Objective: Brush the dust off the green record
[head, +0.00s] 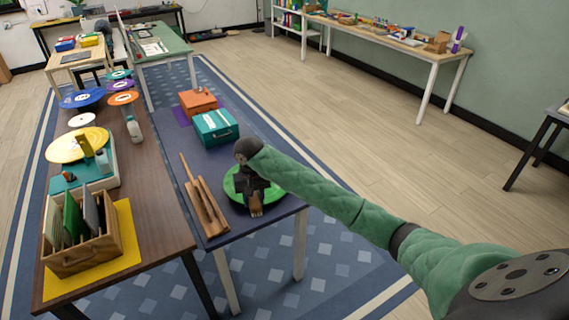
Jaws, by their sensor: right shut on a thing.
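The green record (231,192) lies flat near the front end of the dark blue table (180,160). My right gripper (256,200) is over the record and hides much of its middle. It is shut on a small wooden-backed thing (256,210), which looks like the brush. From this view I cannot tell if the brush touches the record. My left gripper is not in view.
A long wooden holder (208,214) lies just left of the record. An orange box (198,102) and a teal case (216,127) stand behind.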

